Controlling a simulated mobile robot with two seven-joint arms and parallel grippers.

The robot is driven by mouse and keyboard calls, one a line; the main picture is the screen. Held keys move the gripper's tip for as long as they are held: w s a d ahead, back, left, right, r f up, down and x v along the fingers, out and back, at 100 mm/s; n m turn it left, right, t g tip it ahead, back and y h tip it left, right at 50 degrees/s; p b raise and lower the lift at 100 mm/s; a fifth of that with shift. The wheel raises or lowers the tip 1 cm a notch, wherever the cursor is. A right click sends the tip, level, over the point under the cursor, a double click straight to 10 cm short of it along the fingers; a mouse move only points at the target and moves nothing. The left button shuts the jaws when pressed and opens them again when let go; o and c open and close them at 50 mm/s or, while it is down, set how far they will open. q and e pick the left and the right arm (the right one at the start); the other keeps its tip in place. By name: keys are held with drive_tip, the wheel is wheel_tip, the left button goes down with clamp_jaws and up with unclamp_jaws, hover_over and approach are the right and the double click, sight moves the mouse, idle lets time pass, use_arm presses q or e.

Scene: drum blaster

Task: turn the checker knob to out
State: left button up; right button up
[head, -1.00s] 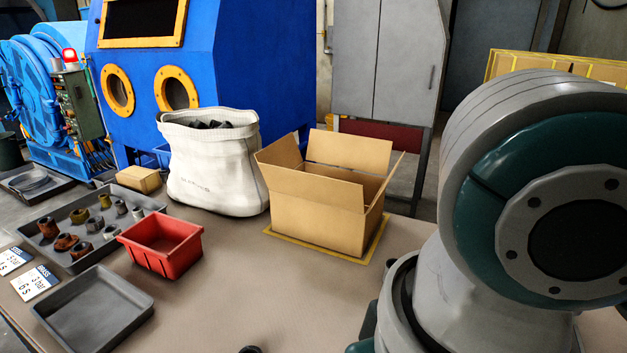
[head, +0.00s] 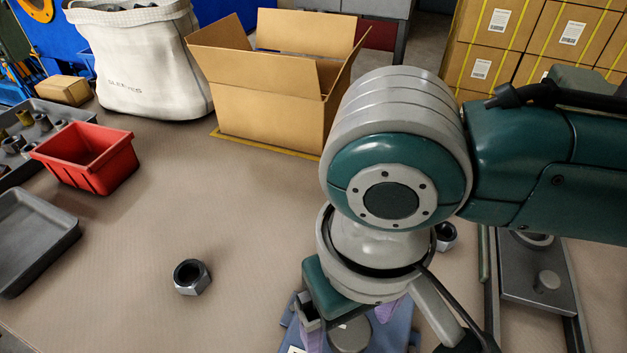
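My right arm comes in from the right and bends down at its wrist. My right gripper (head: 348,318) is under the wrist, mostly hidden by it. Lavender parts, perhaps its fingers, show on both sides of a round grey piece (head: 348,336) on a blue-grey plate (head: 398,335) at the bottom edge. I cannot tell whether this piece is the checker knob or whether the gripper touches it. A grey fixture (head: 520,270) with a short round post (head: 546,281) stands at the right; no "out" marking is readable. My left gripper is not in view.
A hex nut-like part (head: 192,278) lies on the table, and another (head: 445,236) sits beside my wrist. An open cardboard box (head: 268,110), white sack (head: 148,65), red bin (head: 88,160) and grey tray (head: 30,240) stand left and behind.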

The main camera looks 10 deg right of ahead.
drive_tip(key=shift+f, duration=0.15)
drive_tip(key=shift+c, duration=0.3)
drive_tip(key=c, duration=1.3)
drive_tip(key=shift+r+n+p, duration=0.25)
drive_tip(key=shift+n+p, duration=1.05)
drive_tip(key=shift+p, duration=0.2)
drive_tip(key=shift+n+p, duration=0.7)
drive_tip(key=shift+n, duration=0.2)
drive_tip(key=n+p, duration=0.1)
drive_tip(key=n, duration=0.1)
drive_tip(key=shift+f+n, duration=0.1)
drive_tip(key=shift+n, duration=0.3)
drive_tip(key=n+p, duration=0.2)
drive_tip(key=n, duration=0.3)
drive_tip(key=n+p, duration=0.1)
drive_tip(key=n, duration=0.4)
drive_tip(key=shift+f, duration=0.1)
drive_tip(key=shift+n, duration=0.4)
